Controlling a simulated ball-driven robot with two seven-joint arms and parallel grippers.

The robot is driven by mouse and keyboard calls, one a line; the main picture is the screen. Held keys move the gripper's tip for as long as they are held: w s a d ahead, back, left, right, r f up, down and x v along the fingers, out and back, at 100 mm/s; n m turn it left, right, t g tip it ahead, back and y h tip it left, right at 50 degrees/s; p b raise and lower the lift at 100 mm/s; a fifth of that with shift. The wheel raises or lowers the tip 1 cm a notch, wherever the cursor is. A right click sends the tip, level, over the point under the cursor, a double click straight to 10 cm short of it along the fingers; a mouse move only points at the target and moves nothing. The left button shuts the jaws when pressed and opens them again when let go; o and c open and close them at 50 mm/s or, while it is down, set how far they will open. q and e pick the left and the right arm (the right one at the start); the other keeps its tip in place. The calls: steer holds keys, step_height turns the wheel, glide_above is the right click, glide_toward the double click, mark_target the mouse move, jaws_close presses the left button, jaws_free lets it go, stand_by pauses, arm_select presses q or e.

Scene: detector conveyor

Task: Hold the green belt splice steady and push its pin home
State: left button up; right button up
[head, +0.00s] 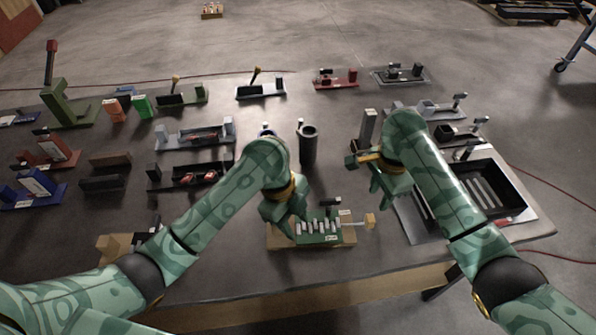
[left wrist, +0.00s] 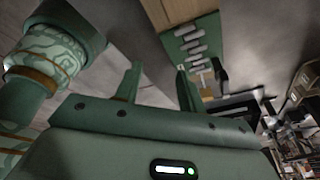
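The green belt splice (head: 318,238) sits on a tan wooden block near the table's front edge, with a row of pale grey knuckles along it. A pin with a tan square knob (head: 369,220) sticks out of its right end. The splice also shows at the top of the left wrist view (left wrist: 192,48). My left gripper (head: 293,226) is above the left part of the splice, fingers pointing down. Its two fingers stand apart with nothing between them in the left wrist view (left wrist: 157,88). My right gripper (head: 381,194) hangs above and behind the knob, apart from it; its finger gap is unclear.
A black tray (head: 520,213) lies at the right of the table. A dark cylinder (head: 308,146) stands behind the splice. Several coloured fixtures, such as a green one (head: 66,103), fill the left and back. Bare tabletop lies left of the splice.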

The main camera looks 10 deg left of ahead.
mark_target(323, 205)
arm_select(q)
steer(key=w+r+n+t+h, duration=0.1)
steer(key=w+r+n+t, duration=0.1)
steer(key=w+r+n, duration=0.7)
steer(key=shift+m, duration=0.6)
steer(key=x, duration=0.5)
steer(key=s+x, duration=0.1)
steer(key=x, duration=0.9)
steer(key=shift+s+f, duration=0.2)
steer(key=shift+s, duration=0.05)
